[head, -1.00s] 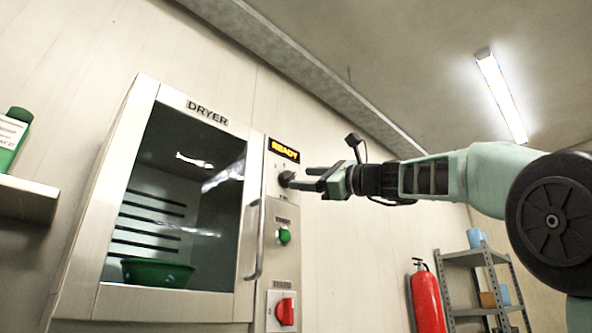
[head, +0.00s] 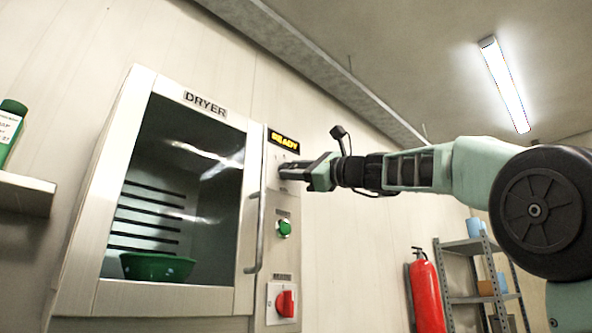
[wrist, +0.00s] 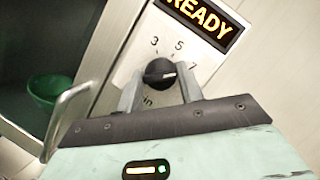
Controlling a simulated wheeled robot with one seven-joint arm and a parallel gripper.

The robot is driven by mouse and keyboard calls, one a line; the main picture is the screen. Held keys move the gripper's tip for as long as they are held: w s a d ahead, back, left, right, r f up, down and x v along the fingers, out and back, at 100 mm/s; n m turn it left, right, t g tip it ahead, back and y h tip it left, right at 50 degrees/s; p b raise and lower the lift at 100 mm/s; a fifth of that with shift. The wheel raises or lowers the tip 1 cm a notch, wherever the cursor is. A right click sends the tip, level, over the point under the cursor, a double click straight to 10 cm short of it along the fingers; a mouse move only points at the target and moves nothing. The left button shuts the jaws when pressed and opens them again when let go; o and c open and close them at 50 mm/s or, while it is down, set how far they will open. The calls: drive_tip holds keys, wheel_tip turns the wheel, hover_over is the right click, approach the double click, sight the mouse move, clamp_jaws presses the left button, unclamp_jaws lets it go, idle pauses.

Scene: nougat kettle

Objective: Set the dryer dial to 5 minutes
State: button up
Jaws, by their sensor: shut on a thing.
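The dryer (head: 215,112) has a control panel to the right of its glass door. The dial is a round black knob (wrist: 158,72) under the display, with 3, 5 and 7 printed around it in the wrist view. Its white mark points right, roughly toward the 7. My gripper (wrist: 160,88) is shut on the dial, with one finger at each side of the knob. In the head view my gripper (head: 290,172) covers the dial. The display (head: 284,142) reads READY.
Below the dial are a green button (head: 284,228) and a red rotary switch (head: 285,303). The door handle (head: 258,235) stands out close to the left of the panel. A green bowl (head: 157,267) sits inside. A fire extinguisher (head: 425,290) and a shelf rack (head: 470,248) stand right.

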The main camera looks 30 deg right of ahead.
drive_tip(key=shift+n, duration=0.3)
drive_tip(key=shift+d+r+n+g+p, duration=0.1)
drive_tip(key=shift+n+g+p, duration=0.6)
drive_tip(key=shift+n, duration=1.5)
drive_tip(key=shift+r+n+g+p, duration=0.1)
drive_tip(key=shift+n+g+p, duration=0.1)
drive_tip(key=shift+n+g, duration=1.5)
drive_tip(key=shift+n+t, duration=0.5)
drive_tip(key=shift+n, duration=0.2)
drive_tip(key=o, duration=1)
drive_tip(key=b+v, duration=0.3)
drive_tip(key=v, duration=1.4)
drive_tip(key=shift+d, duration=0.2)
